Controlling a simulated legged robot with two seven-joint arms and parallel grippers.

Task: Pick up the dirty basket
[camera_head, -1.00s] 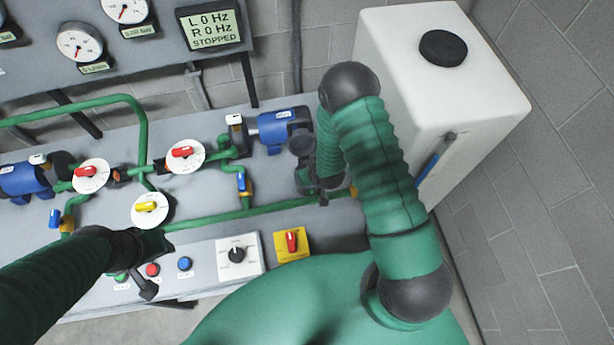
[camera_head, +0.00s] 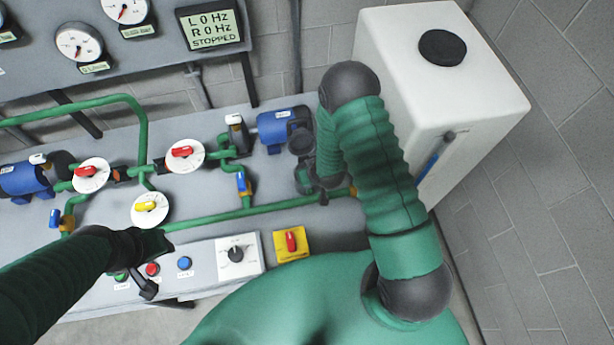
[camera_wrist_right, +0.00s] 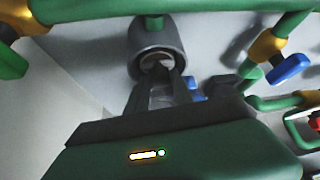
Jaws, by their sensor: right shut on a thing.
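In the right wrist view my right gripper (camera_wrist_right: 160,92) reaches into a round grey housing (camera_wrist_right: 143,42) and is shut on a brownish round thing inside its mouth, which looks like the basket. The fingers hide most of it, so its dirt cannot be made out. In the head view my right forearm and wrist hide the right gripper's fingertips and the basket, just right of the blue pump (camera_head: 277,127). My left gripper (camera_head: 150,246) is over the front of the bench, by the push buttons. Its fingers are too dark to read.
A white tank (camera_head: 440,95) stands close to the right of my right arm. Green pipes (camera_head: 255,210) with valves run across the bench. A control panel (camera_head: 210,262) and a yellow switch box (camera_head: 292,244) lie in front. The display (camera_head: 210,28) reads 0 Hz, STOPPED.

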